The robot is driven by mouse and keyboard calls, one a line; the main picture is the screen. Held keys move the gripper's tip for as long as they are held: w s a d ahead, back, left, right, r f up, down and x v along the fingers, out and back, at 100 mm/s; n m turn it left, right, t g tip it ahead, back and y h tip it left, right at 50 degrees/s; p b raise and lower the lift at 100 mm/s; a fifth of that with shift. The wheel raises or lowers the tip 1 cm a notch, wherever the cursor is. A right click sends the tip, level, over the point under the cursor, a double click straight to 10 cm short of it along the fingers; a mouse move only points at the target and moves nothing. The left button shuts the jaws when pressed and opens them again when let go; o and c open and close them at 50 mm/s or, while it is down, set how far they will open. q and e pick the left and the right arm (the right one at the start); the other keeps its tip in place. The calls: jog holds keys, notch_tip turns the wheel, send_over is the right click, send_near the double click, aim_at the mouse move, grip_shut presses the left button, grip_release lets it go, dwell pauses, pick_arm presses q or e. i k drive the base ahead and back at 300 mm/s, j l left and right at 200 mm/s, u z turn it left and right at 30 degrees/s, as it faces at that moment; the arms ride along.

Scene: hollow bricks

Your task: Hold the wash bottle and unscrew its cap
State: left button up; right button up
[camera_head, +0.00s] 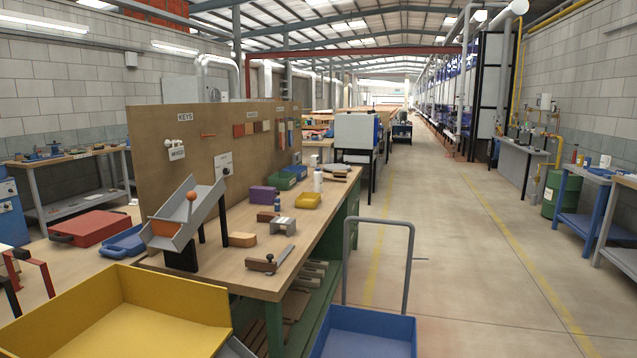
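A small white bottle (318,182), which may be the wash bottle, stands upright on the wooden workbench (225,272), near its right edge behind the yellow tray. It is too small to make out its cap clearly. Neither of my grippers shows in the head view.
A large yellow bin (165,292) and a blue cart (365,335) with a grey handle stand in front. The bench holds a yellow tray (307,201), a purple box (262,195), a grey sloped chute (185,220) and small tools. The aisle floor (470,260) on the right is clear.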

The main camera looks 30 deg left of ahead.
aim_at(317, 175)
jog(key=i+l+z, duration=0.25)
jog(key=i, duration=0.25)
jog(key=i+l+z, duration=0.3)
jog(key=i, duration=0.25)
jog(key=i+z, duration=0.25)
jog(key=i, duration=0.25)
jog(key=i+u, duration=0.2)
jog(key=i, duration=0.3)
jog(key=i+u, duration=0.25)
jog(key=i, duration=0.3)
jog(key=i+l+u, duration=0.2)
jog(key=i, duration=0.25)
jog(key=i+l+u, duration=0.25)
jog(key=i, duration=0.25)
jog(key=i+u, duration=0.3)
jog(key=i, duration=0.65)
jog(key=i+l+u, duration=0.1)
jog(key=i+u, duration=0.2)
jog(key=i, duration=0.6)
jog(key=i+j+u, duration=0.1)
jog(key=i+u, duration=0.65)
jog(key=u, duration=0.15)
jog(key=i+l+u, duration=0.15)
jog(key=i+u, duration=0.3)
jog(key=k, duration=0.1)
